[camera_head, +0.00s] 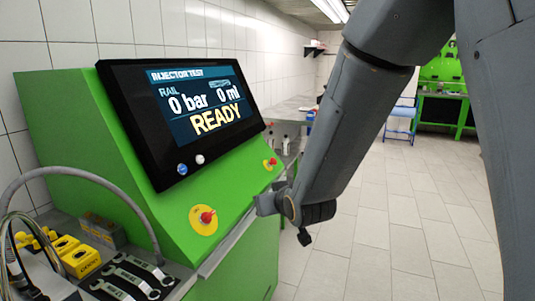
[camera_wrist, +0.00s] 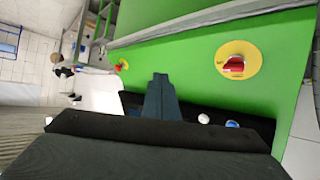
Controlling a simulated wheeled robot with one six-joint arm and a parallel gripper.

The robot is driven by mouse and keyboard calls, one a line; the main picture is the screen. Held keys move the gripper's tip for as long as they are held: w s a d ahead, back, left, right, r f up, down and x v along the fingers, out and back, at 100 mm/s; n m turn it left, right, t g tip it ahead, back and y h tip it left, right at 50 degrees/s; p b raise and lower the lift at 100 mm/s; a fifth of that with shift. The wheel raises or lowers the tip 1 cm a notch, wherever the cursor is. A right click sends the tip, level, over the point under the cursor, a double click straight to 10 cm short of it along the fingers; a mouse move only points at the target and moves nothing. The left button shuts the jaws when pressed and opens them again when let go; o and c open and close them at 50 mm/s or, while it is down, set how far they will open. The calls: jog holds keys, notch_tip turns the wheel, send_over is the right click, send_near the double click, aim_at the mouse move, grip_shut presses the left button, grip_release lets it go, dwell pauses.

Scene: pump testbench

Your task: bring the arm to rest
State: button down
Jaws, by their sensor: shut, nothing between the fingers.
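My arm (camera_head: 345,120) hangs down from the upper right in the head view, in front of the right end of the green test bench (camera_head: 60,110). My gripper (camera_head: 262,204) is at the arm's low end and points left towards the bench. In the wrist view my gripper (camera_wrist: 160,78) shows as two dark fingers together, with nothing between them. Behind them is the green bench face. I cannot tell the exact gap between fingers and bench.
The bench screen (camera_head: 195,110) reads READY, 0 bar and 0 ml. Yellow parts (camera_head: 80,260) and hoses lie at lower left. Tiled floor (camera_head: 400,220) is clear at right.

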jog(key=s+d+f+m+g+h, duration=0.25)
jog(key=s+d+f+g, duration=0.3)
jog(key=s+d, duration=0.55)
jog(key=s+d+f+m+g+h, duration=0.2)
jog(key=s+d+g, duration=0.3)
jog(key=s+d, duration=0.4)
jog(key=s, duration=0.3)
jog(key=shift+s+f, duration=0.25)
jog(key=shift+f, duration=0.05)
